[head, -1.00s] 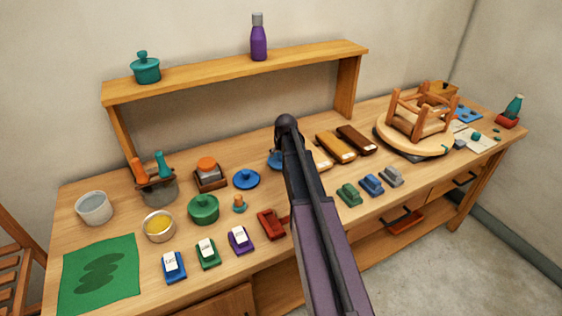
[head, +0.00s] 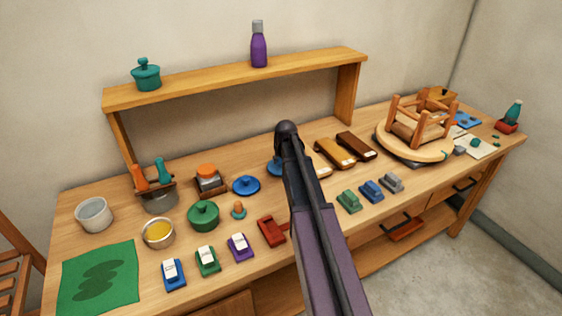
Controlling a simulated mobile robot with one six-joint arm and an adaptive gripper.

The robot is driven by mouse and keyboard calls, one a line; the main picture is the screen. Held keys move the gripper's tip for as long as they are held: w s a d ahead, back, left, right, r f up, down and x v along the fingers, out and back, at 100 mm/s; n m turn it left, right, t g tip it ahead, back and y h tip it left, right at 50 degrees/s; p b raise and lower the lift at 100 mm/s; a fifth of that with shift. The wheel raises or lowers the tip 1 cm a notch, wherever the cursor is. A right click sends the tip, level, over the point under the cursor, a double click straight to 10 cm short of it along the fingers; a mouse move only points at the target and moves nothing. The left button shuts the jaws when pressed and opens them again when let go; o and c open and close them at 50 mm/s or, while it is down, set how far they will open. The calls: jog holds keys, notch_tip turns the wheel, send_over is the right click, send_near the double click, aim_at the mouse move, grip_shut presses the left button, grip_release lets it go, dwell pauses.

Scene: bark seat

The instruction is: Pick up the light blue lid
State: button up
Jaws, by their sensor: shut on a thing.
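A round blue lid with a small knob (head: 246,185) lies on the wooden bench, right of the green lidded pot (head: 204,215). A second blue thing (head: 274,168) shows just left of my arm and is partly hidden by it. I cannot tell which of the two, if either, is the light blue lid. My dark arm rises from the bottom of the head view and covers part of the bench's middle. My gripper is hidden behind the arm, so neither its jaws nor anything in them shows.
The wooden bench (head: 400,208) is crowded. Small stamp-like blocks, a red piece (head: 271,231) and a yellow-filled bowl (head: 158,233) line its front. A raised shelf (head: 235,80) stands at the back, bearing a purple bottle (head: 259,45) and teal pot (head: 146,73).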

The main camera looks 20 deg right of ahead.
jog(key=shift+r+p, duration=1.35)
jog(key=shift+r, duration=0.1)
jog(key=s+a, duration=0.1)
jog(key=s, duration=0.4)
jog(key=s+a+r+p, duration=0.1)
jog(key=s+a, duration=0.1)
jog(key=s, duration=0.3)
jog(key=s+a+r+p, duration=0.1)
jog(key=s, duration=0.4)
jog(key=shift+s+a, duration=0.15)
jog(key=shift+s, duration=0.1)
